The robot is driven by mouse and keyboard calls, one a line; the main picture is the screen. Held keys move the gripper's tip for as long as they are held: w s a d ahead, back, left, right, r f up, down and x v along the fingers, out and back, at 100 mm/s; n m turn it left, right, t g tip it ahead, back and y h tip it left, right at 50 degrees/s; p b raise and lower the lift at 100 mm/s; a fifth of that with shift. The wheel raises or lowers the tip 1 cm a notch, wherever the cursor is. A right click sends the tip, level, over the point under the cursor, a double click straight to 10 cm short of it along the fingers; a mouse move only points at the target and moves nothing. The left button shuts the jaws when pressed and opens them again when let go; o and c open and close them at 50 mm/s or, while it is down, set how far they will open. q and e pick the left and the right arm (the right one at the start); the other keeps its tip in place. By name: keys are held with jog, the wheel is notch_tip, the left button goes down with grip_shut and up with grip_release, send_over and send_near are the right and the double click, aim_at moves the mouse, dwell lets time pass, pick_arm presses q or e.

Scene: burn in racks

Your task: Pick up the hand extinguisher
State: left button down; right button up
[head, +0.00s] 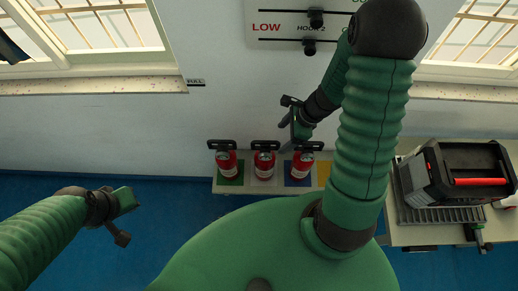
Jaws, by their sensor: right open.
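Three red hand extinguishers with black handles stand upright in a row on a low shelf (333,160) by the wall. The left one (227,162) is on a green square, the middle one (264,164) on a white square, and the right one (302,164) on a blue square. My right gripper (286,112) is open and empty, above and slightly left of the right extinguisher, apart from it. My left gripper (130,218) is open and empty over the blue floor, left of the shelf.
A black case with a red bar (458,177) sits on a grey ribbed tray (445,216) on a table at right. A wall panel marked LOW (285,28) hangs above. Windows are at both upper corners. Blue floor (60,188) is clear at left.

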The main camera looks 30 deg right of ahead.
jog(key=b, duration=0.1)
send_over(269, 148)
jog(key=s+d, duration=0.2)
notch_tip(269, 148, down, 5)
jog(key=shift+s+a, duration=0.1)
jog(key=f, duration=0.1)
jog(key=w+f, duration=0.1)
jog(key=f+b, duration=0.1)
jog(key=shift+w+a, duration=0.3)
jog(key=shift+a, duration=0.1)
jog(key=shift+w+f, duration=0.2)
jog(key=shift+f, duration=0.15)
jog(key=b+x, duration=0.1)
jog(key=x, duration=0.3)
jog(key=shift+s+b, duration=0.4)
jog(key=shift+s, duration=0.05)
jog(key=shift+w+a+f, duration=0.1)
jog(key=shift+a+f, duration=0.05)
jog(key=shift+f, duration=0.1)
jog(key=shift+w, duration=0.15)
grip_shut()
